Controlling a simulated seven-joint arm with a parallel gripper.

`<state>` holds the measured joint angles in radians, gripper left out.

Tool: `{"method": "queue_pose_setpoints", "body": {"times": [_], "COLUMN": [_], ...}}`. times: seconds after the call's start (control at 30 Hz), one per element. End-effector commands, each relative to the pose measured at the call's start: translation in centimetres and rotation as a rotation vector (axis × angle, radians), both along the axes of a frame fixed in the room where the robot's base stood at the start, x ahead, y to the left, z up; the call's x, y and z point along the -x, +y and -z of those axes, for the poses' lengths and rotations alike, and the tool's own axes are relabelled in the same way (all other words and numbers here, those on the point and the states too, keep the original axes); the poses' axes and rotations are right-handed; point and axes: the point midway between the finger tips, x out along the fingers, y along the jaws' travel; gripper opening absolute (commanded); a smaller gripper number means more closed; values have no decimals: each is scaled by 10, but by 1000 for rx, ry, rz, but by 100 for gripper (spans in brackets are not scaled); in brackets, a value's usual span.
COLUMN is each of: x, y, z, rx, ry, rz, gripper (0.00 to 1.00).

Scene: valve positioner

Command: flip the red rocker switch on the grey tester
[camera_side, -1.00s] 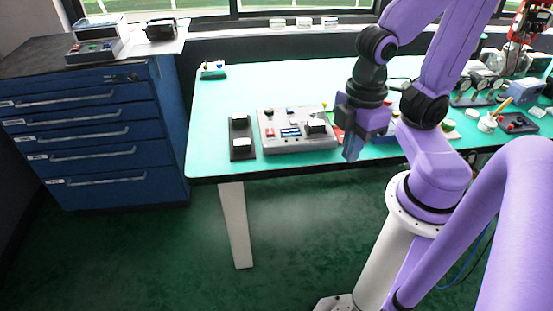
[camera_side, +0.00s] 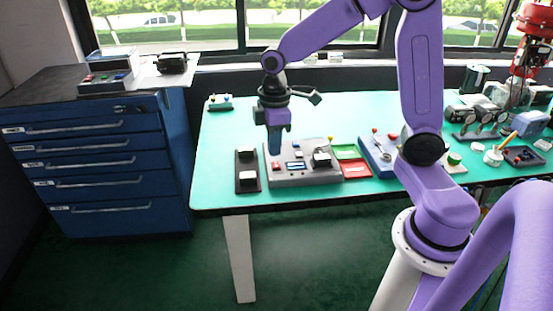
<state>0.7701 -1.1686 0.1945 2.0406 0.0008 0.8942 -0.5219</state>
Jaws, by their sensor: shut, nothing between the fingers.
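The grey tester (camera_side: 318,178) sits near the front edge of the green table, with a display, small buttons and a black block on top. A small red part (camera_side: 277,165) shows at its left side, just below my fingertips; it looks like the rocker switch, but its tilt is too small to tell. My gripper (camera_side: 274,152) is shut and empty, pointing down over the left part of the tester. Its fingers hide some of the tester's back left. I cannot tell whether the tips touch it.
A black panel with two white blocks (camera_side: 247,182) lies close left of the tester. The table's left back area is mostly clear.

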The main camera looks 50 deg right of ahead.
Motion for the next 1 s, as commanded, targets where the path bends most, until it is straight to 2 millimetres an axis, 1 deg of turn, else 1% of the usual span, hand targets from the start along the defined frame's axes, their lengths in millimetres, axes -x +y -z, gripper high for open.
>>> {"method": "queue_pose_setpoints", "body": {"times": [0.03,0.17,0.2,0.27,0.4,0.5,0.6,0.73,0.83,1.0], "x": [-14,-46,-55,-68,-93,-105,-113,-118,-119,-119], "y": [-10,-37,-47,-62,-99,-123,-142,-157,-161,-162], "z": [4,13,17,22,35,42,49,54,55,55], "rx": [2,3,4,4,4,5,4,4,4,4], "ry": [4,5,6,8,10,10,11,11,11,11], "rz": [18,47,55,69,96,113,124,131,134,133], "gripper": [0,0,0,0,0,0,0,0,0,0]}}
